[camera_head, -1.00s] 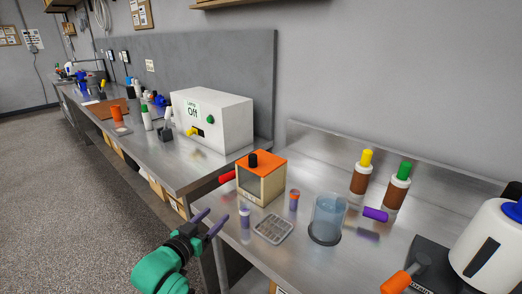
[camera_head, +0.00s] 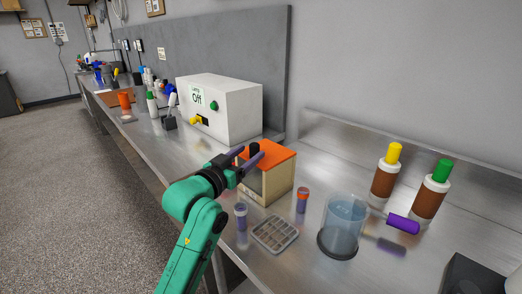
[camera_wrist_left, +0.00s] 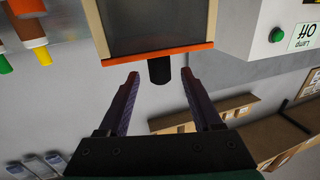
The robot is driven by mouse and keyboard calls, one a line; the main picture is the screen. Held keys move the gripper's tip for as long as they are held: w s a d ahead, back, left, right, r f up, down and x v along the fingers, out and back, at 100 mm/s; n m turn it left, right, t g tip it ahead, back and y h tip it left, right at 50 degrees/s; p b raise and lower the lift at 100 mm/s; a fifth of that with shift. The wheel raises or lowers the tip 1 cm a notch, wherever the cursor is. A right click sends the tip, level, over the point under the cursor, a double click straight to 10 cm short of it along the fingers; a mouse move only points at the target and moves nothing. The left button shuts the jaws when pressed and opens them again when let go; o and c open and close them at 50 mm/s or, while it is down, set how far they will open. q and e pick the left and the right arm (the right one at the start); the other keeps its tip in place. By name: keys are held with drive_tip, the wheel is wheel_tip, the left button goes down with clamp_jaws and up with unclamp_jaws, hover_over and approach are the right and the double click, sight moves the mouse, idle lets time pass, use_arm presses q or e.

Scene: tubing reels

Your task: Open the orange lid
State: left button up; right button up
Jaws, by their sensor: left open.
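The orange lid (camera_head: 272,152) lies flat and closed on a cream box (camera_head: 285,180) with a dark front panel. A black knob (camera_head: 254,149) stands on the lid. In the left wrist view, which looks upside down, the lid (camera_wrist_left: 155,53) shows as an orange strip and the knob (camera_wrist_left: 160,71) hangs below it. My left gripper (camera_head: 253,155) is open at the lid, its purple fingers reaching either side of the knob. In the wrist view its fingertips (camera_wrist_left: 160,75) straddle the knob with a gap on both sides. My right gripper is not in view.
A white lamp box (camera_head: 225,110) stands behind and left of the cream box. In front are a purple-capped tube (camera_head: 241,215), an orange-capped tube (camera_head: 302,202), a grey tray (camera_head: 275,234) and a clear beaker (camera_head: 343,228). Brown bottles (camera_head: 384,181) stand at the right.

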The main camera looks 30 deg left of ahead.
sight(261, 143)
use_arm(q)
drive_tip(key=w, duration=0.4)
drive_tip(key=w+p, duration=0.1)
drive_tip(key=w, duration=0.1)
drive_tip(key=shift+w+d+r, duration=0.1)
drive_tip(key=shift+w+d, duration=0.15)
drive_tip(key=shift+w, duration=0.15)
drive_tip(key=shift+s, duration=0.1)
clamp_jaws()
idle(0.8)
